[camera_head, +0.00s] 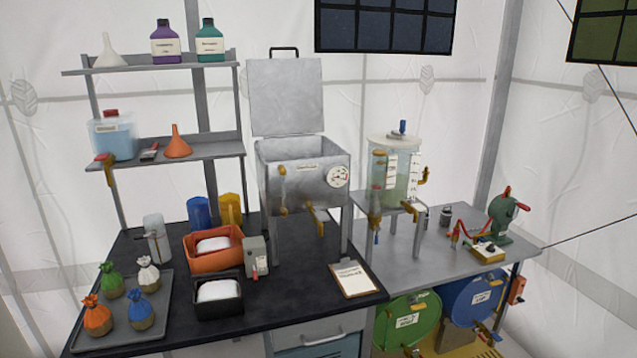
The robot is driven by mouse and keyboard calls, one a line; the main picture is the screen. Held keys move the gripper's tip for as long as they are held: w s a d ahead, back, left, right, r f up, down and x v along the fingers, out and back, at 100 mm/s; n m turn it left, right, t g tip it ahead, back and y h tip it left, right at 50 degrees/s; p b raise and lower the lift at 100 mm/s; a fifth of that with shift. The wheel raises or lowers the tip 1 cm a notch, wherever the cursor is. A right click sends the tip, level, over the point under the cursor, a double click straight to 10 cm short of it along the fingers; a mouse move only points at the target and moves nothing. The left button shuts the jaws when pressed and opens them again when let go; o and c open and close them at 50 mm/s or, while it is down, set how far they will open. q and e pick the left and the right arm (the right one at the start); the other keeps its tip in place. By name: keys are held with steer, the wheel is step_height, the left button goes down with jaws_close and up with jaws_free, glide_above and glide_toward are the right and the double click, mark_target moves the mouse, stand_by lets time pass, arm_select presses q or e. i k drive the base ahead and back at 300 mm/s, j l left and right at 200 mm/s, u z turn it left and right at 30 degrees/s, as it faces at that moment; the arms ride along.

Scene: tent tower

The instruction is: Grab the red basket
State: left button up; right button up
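The basket that best fits the task is an orange-red open bin (214,262) on the black worktop. A white object (212,245) lies inside it. It stands upright behind a black bin (219,306), which also holds a white object, and left of a small grey box (256,257). No other basket of a redder colour shows. Neither of my grippers is in view.
A grey tray (157,327) with several tied sacks lies at the left. Blue (198,212) and yellow (231,209) containers stand behind the bin. A metal tank (302,185) and clipboard (353,279) are to the right. Shelves (180,150) rise at the back left.

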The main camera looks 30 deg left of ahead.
mark_target(204, 246)
steer(key=u, duration=1.65)
steer(key=i, duration=0.1)
